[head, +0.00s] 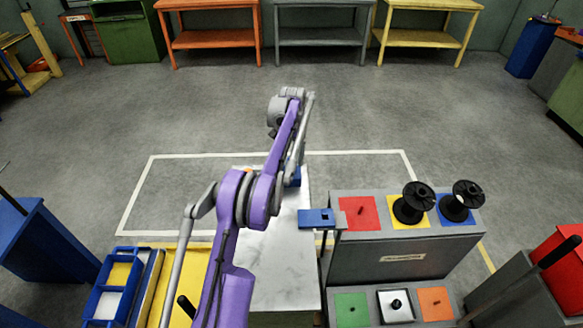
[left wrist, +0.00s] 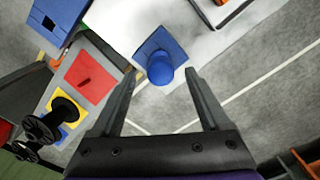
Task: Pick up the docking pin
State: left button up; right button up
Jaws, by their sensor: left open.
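A blue round-topped peg on a square blue base, which I take to be the docking pin (left wrist: 160,70), stands on the white marbled table top (head: 280,240). In the head view only a bit of blue (head: 296,178) shows behind my left arm. My left gripper (left wrist: 163,73) is open. In the left wrist view its two fingers point toward the peg, with the fingertips to either side of it and a gap on each side. I cannot tell whether the tips are level with the peg. My right gripper is not in view.
A blue plate with a square hole (head: 319,218) juts over the table's right side. Beside it, a grey stand (head: 375,262) carries coloured squares and two black spools (head: 413,203). A blue tray (head: 92,307) lies at the lower left. The floor beyond is clear.

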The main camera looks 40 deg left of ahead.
aim_at(292, 165)
pick_arm(q)
notch_tip(292, 165, down, 5)
jog(key=shift+w+f, duration=0.1)
jog(key=shift+w, duration=0.05)
grip_shut()
dwell(0.4)
